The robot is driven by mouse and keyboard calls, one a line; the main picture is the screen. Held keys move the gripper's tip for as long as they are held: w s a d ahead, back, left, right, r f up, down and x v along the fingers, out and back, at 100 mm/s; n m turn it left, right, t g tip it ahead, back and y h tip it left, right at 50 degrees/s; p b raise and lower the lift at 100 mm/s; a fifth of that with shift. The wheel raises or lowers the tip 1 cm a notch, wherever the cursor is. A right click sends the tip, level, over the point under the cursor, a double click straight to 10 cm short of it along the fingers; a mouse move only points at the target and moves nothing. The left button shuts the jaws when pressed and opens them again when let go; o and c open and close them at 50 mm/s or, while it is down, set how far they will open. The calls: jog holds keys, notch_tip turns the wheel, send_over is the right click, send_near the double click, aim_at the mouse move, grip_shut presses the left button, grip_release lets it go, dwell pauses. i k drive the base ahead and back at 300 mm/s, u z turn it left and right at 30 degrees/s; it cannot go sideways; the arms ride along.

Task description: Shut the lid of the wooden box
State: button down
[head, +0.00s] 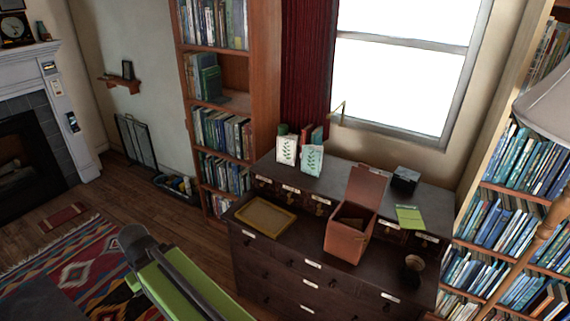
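The wooden box (346,243) is reddish-brown and stands on top of the dark dresser (270,254). Its lid (366,187) is open, standing up at the back of the box. The inside is partly visible and looks dark. A green and grey link of my arm reaches in from the bottom left, apart from the box and to its left. My gripper is not in view.
A yellowish tray (247,224) lies left of the box. A small black box (405,178), a green notepad (410,217) and a dark cup (413,263) are to the right. Leaf-patterned bookends (311,160) stand behind. A lamp shade (546,103) hangs at the right edge.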

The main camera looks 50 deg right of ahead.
aim_at(365, 187)
jog(key=u, duration=0.5)
jog(key=k, duration=0.9)
jog(key=z, duration=1.4)
jog(key=i, duration=0.65)
jog(key=u, duration=0.1)
